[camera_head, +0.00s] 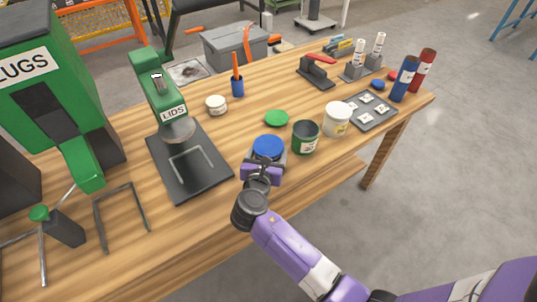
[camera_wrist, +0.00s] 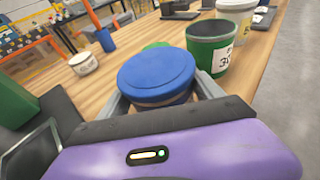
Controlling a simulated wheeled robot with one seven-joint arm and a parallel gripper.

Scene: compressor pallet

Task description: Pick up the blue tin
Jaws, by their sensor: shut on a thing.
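The blue tin (camera_head: 268,147) has a round blue lid and stands near the front edge of the wooden table. In the wrist view the blue tin (camera_wrist: 157,76) sits between the two grey fingers. My gripper (camera_head: 264,160) is shut on the tin's sides from the front; in the wrist view its fingers (camera_wrist: 160,100) press on either side below the lid. The lower part of the tin is hidden by my gripper. I cannot tell whether its base touches the table.
An open green tin (camera_head: 305,138) stands close to the right, with a white tin (camera_head: 337,120) beyond it. A green lid (camera_head: 276,118) lies behind. The LIDS press (camera_head: 180,160) with its dark base is at the left. The table's front edge (camera_head: 340,168) is near.

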